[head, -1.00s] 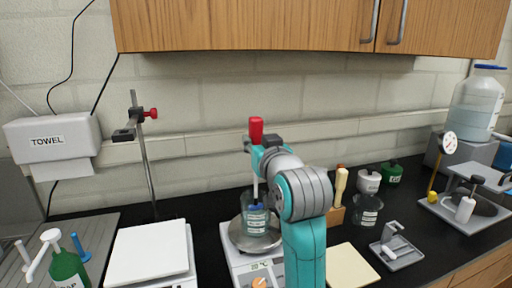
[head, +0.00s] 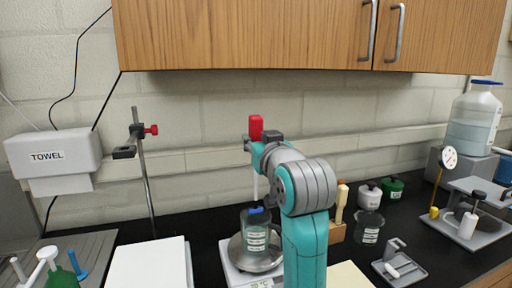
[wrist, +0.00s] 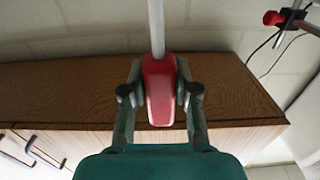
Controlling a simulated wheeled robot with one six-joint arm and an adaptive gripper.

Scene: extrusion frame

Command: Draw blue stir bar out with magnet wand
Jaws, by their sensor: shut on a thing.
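The magnet wand has a red handle (head: 256,127) and a white shaft (head: 255,186); it is upright. My gripper (wrist: 160,92) is shut on the red handle (wrist: 158,95), with a finger on each side. The shaft runs down towards a glass beaker (head: 256,238). The blue stir bar (head: 256,210) shows at the shaft's lower end, level with the beaker's rim. I cannot tell whether it is fully clear of the rim. The beaker stands on the round plate of a stirrer (head: 238,258). The wrist view shows neither bar nor beaker.
A clamp stand (head: 144,170) and a white balance (head: 148,265) stand left of the stirrer. Wooden cabinets (head: 250,35) hang above.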

